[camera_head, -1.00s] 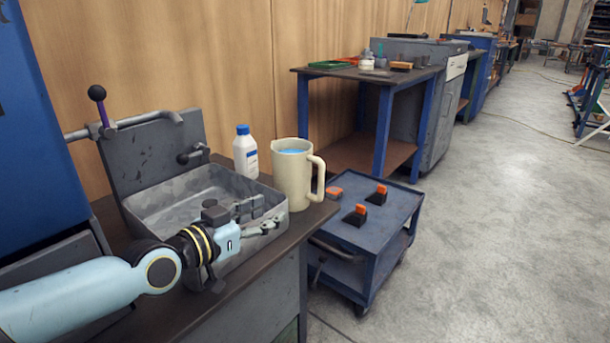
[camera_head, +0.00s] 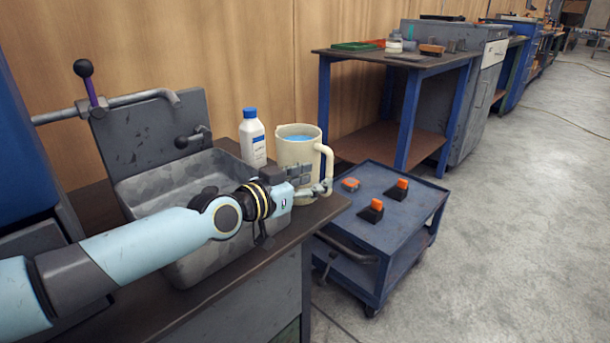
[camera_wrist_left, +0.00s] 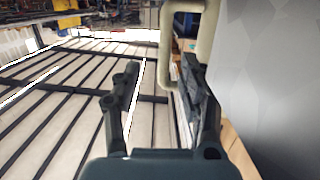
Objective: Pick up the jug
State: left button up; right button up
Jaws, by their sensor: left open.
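The jug (camera_head: 292,153) is cream-coloured, with blue at its open top and a handle on its right side. It stands upright on the dark bench top beside the basin. My left gripper (camera_head: 320,187) is at the low front of the jug, near the lower end of the handle, and partly covers the jug's base. In the left wrist view the gripper (camera_wrist_left: 160,70) is open, with its two fingers apart. The cream handle (camera_wrist_left: 165,45) shows ahead, close to the right finger; I cannot tell whether they touch. My right gripper is not in view.
A grey metal basin (camera_head: 190,258) lies left of the jug, below a tap pipe (camera_head: 130,102). A white bottle with a blue cap (camera_head: 252,138) stands just behind. A blue cart (camera_head: 400,208) with orange-and-black items stands to the right. The floor beyond is clear.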

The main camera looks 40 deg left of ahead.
aim_at(327, 172)
pick_arm(q)
jog(key=w+b, duration=0.1)
jog(key=w, duration=0.1)
jog(key=w+f+b, duration=0.1)
jog(key=w, duration=0.1)
jog(key=shift+w+a+f, duration=0.1)
jog(key=shift+w+a, duration=0.05)
jog(key=shift+w, duration=0.4)
jog(key=shift+c, duration=0.6)
jog(key=c, duration=0.4)
jog(key=shift+c, duration=1.4)
grip_shut()
jog(key=shift+r, duration=0.3)
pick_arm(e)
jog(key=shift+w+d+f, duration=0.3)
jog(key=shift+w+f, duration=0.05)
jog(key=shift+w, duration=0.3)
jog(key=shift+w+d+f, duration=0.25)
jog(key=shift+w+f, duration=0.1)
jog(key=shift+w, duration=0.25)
